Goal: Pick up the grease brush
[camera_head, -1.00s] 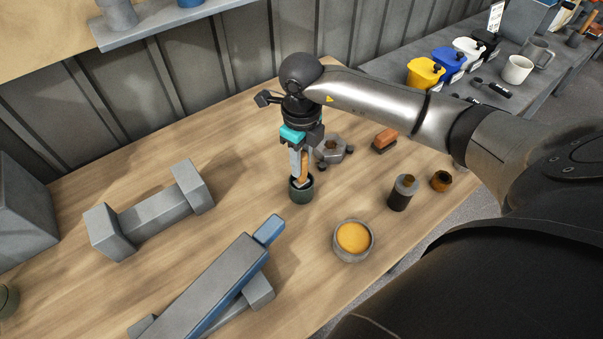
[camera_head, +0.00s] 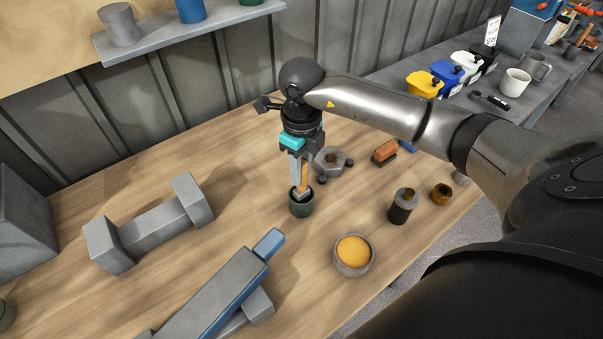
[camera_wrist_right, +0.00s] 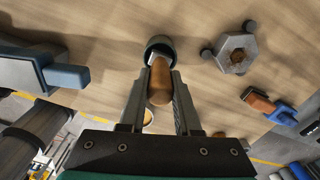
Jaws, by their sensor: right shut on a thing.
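The grease brush (camera_head: 303,181) has a light wooden handle and stands in a small dark green cup (camera_head: 302,207) on the wooden bench. Its lower end is hidden inside the cup. My right gripper (camera_head: 301,186) points down over the cup and is shut on the handle. In the right wrist view the wooden handle (camera_wrist_right: 160,82) is between the two fingers, with the cup (camera_wrist_right: 159,46) beyond it. My left gripper is not in view.
An orange-filled bowl (camera_head: 352,257) and a dark cylinder (camera_head: 403,206) stand to the right. A grey hex piece (camera_head: 331,163) and a brown-topped brush (camera_head: 385,150) lie behind. A grey dumbbell-shaped block (camera_head: 150,223) and a blue-grey bar (camera_head: 220,293) lie left.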

